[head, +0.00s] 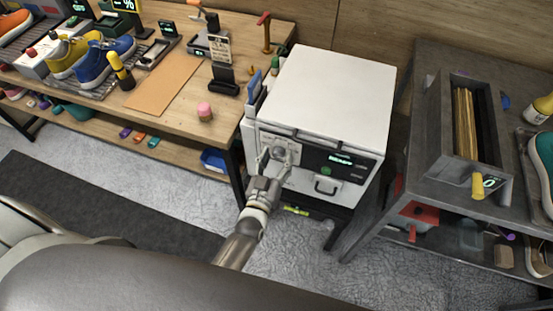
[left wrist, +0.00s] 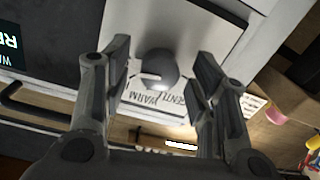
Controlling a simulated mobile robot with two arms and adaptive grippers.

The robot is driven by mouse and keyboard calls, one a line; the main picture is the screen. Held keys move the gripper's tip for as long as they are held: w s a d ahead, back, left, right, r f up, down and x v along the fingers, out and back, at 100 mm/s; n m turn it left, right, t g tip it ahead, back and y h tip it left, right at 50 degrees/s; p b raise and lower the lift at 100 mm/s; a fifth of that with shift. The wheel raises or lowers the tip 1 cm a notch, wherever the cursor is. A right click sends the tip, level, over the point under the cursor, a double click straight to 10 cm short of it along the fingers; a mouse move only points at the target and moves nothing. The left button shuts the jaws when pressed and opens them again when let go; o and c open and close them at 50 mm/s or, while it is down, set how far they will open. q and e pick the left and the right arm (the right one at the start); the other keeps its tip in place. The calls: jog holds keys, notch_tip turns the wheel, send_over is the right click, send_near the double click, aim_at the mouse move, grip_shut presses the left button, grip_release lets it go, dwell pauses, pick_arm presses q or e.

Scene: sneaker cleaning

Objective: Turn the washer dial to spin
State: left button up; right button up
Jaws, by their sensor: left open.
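The washer (head: 333,85) is a white box with a dark display panel on its front. Its dial (left wrist: 157,70) is a round grey knob with a white pointer mark, set on a pale plate printed with "GENTLE" and "WARM". The dial also shows in the head view (head: 279,152), partly behind my fingers. My left gripper (head: 273,158) is at the washer's front. In the left wrist view its two fingers (left wrist: 158,75) are open, one on each side of the dial, with visible gaps. My right gripper is in neither view.
A wooden workbench (head: 215,120) with several shoes and tools stands left of the washer. A grey table (head: 420,75) with a slotted box (head: 437,135) stands to the right. A drawer handle (head: 326,186) juts from the washer's front.

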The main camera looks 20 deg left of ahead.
pick_arm(q)
jog(key=s, duration=1.2)
jog(key=s+f+m+g+h, duration=0.1)
jog(key=s+f+g, duration=0.35)
jog(key=f, duration=0.75)
jog(key=s+f+m+g+h, duration=0.1)
jog(key=s+f+m+g, duration=0.3)
jog(key=f, duration=0.7)
jog(key=s+a+f+g+y, duration=0.1)
jog(key=s+a+f+g, duration=0.3)
jog(key=s+f, duration=0.3)
jog(key=s+a+f+g+y+b, duration=0.1)
jog(key=s+a+f+g, duration=0.3)
jog(key=s+f, duration=0.4)
jog(key=s, duration=0.7)
jog(key=shift+s+a+f+n, duration=0.25)
jog(key=shift+s+a+n, duration=0.05)
jog(key=shift+a, duration=0.1)
